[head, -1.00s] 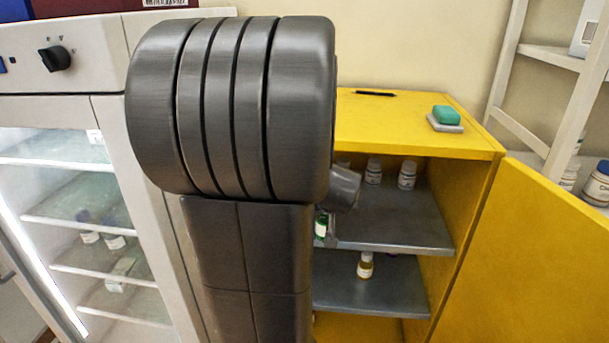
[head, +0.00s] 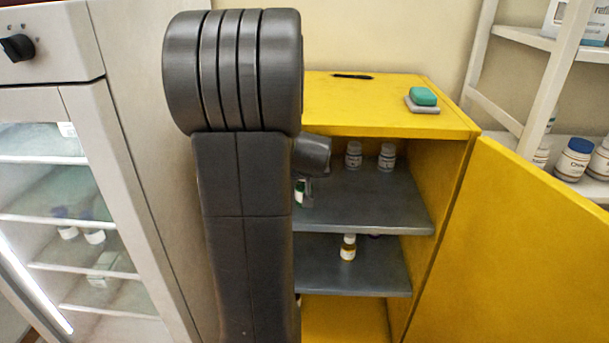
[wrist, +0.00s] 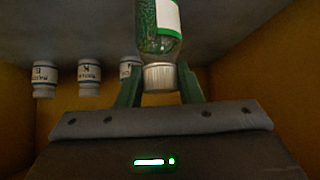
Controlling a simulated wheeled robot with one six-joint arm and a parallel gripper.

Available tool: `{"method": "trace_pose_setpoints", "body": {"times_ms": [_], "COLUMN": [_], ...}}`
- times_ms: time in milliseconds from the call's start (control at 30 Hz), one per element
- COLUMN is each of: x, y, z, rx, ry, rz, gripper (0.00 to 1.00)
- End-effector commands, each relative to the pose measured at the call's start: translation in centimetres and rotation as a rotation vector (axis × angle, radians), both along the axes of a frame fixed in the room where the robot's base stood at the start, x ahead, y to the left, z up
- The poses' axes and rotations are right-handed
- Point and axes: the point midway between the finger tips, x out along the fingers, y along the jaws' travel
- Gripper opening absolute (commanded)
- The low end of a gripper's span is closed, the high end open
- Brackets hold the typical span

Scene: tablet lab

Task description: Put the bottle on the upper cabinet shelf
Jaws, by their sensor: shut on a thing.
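The bottle (wrist: 160,28) is green with a white label and a silver cap, and shows upside down in the wrist view. My gripper (wrist: 159,88) is shut on it, with a finger on each side near the cap. In the head view a sliver of the green bottle (head: 299,191) shows beside my arm, inside the open yellow cabinet at the upper shelf (head: 375,205). My arm hides most of it there. I cannot tell whether its base touches the shelf.
White bottles (head: 354,155) stand at the back of the upper shelf. The open yellow door (head: 540,250) is on the right. The upper shelf's front right is clear. A glass-fronted unit (head: 85,105) stands left.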

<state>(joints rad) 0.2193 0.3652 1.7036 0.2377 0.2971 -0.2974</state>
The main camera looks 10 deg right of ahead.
Motion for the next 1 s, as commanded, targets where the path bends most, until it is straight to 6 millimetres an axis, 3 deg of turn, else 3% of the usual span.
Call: {"method": "trace_pose_setpoints", "body": {"times_ms": [67,100,200,600,1000], "x": [0.0,0.0,0.0,-0.1,-4.1], "y": [0.0,0.0,0.0,0.0,0.5], "z": [-0.3,-0.4,-0.3,0.3,4.3], "rx": [0.000,0.000,0.000,0.000,-0.001], "ry": [-0.001,0.000,0.000,0.000,-0.003], "rz": [0.000,0.000,0.000,0.000,-0.001], "gripper": [0.00,0.35,0.54,0.54,0.54]}}
